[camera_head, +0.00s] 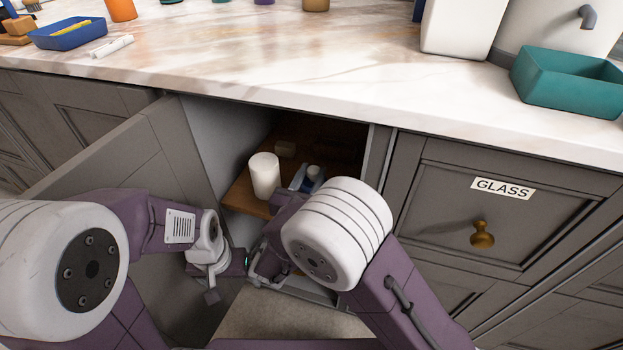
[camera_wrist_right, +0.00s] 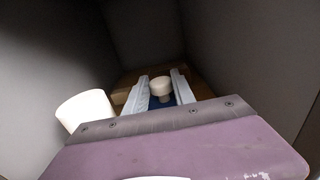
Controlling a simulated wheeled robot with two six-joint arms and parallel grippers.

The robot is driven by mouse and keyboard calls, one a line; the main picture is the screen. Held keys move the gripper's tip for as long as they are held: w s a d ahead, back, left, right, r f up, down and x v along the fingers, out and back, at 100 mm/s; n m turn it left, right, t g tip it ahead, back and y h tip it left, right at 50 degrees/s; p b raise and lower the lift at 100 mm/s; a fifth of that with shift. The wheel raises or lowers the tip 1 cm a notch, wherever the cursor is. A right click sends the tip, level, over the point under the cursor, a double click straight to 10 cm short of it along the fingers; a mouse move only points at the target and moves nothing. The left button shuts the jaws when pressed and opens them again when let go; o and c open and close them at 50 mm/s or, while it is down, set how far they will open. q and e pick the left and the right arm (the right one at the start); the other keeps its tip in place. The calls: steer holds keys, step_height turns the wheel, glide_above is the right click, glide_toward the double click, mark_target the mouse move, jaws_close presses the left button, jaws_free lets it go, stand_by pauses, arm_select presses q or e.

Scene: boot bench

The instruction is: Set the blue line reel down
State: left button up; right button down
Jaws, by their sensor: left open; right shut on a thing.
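The blue line reel (camera_head: 313,173) is inside the open cabinet, over or on its brown wooden shelf (camera_head: 240,198). In the right wrist view it shows as a cream round top (camera_wrist_right: 160,86) with dark blue below. My right gripper (camera_head: 307,180) is shut on it, a pale finger on each side (camera_wrist_right: 159,95). I cannot tell whether the reel touches the shelf; its underside is hidden. My left gripper (camera_head: 270,268) is open and empty below the shelf in front of the cabinet, partly behind my right arm.
A white cylinder (camera_head: 264,176) stands on the shelf left of the reel, also in the wrist view (camera_wrist_right: 86,110). The cabinet door (camera_head: 130,150) stands open at left. A GLASS drawer (camera_head: 470,205) is at right. A marble counter (camera_head: 270,70) overhangs the cabinet.

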steer(key=c, duration=1.1)
jaws_free()
steer(key=shift+o, duration=0.2)
steer(key=shift+r, duration=0.2)
steer(key=p+v, duration=0.3)
steer(key=v, duration=0.4)
steer(key=shift+s, duration=0.25)
steer(key=shift+f, duration=0.1)
